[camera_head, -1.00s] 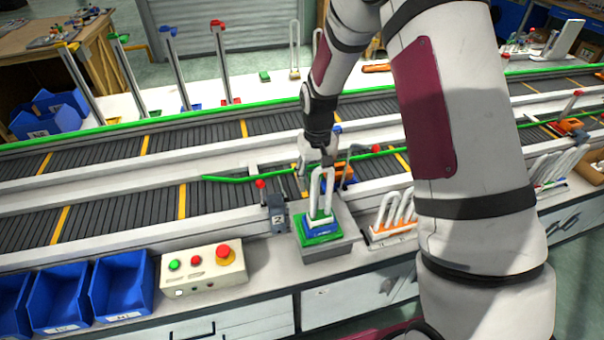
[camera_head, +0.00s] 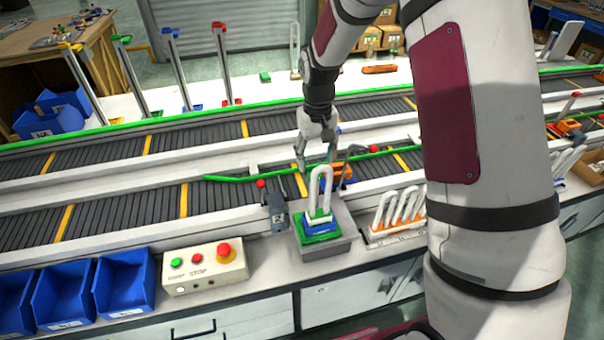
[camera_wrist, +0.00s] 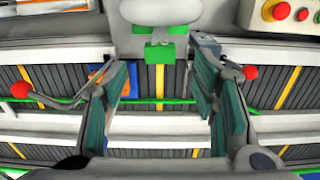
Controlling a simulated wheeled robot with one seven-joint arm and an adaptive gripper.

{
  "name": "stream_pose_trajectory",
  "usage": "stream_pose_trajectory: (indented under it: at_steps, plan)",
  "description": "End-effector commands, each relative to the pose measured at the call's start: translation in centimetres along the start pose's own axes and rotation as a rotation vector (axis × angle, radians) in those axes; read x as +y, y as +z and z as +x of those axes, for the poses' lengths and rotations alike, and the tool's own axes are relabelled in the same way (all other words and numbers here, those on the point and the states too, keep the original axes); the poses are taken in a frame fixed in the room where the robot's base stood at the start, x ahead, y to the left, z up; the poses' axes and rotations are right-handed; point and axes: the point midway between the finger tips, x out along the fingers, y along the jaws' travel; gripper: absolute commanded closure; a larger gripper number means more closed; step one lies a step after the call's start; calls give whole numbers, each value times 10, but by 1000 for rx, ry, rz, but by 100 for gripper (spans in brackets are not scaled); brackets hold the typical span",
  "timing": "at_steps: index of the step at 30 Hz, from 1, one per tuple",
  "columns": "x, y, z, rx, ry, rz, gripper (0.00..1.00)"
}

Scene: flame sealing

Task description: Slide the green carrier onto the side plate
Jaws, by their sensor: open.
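The green carrier (camera_head: 320,236) has a green base with a blue layer and a white upright loop. It sits on a grey side plate (camera_head: 330,250) at the near edge of the conveyor, just right of the post marked 2. My gripper (camera_head: 317,160) is open and empty, over the conveyor behind the carrier and apart from it. In the wrist view my gripper (camera_wrist: 160,72) has its fingers spread wide. The green carrier (camera_wrist: 160,14) shows at the top middle there, partly cut off by the frame.
Red-knobbed levers (camera_head: 261,184) and an orange and blue item (camera_head: 341,172) are close to my gripper. A rack of white loops (camera_head: 398,212) stands right of the side plate. A button box (camera_head: 203,268) and blue bins (camera_head: 122,284) are at the left front.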

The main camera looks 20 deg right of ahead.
Motion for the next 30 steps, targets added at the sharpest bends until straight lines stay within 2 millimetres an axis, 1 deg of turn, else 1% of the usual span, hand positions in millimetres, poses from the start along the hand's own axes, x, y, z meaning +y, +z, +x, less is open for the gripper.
stream_pose_trajectory:
  at_steps: [1, 9, 18, 30]
  plan:
    - [0, 0, -5, 1, 0, 0, 47]
    - [0, 0, -24, 1, 0, 0, 47]
    - [0, 0, -43, 1, 0, 0, 47]
    - [0, 0, -46, -1, 0, 0, 47]
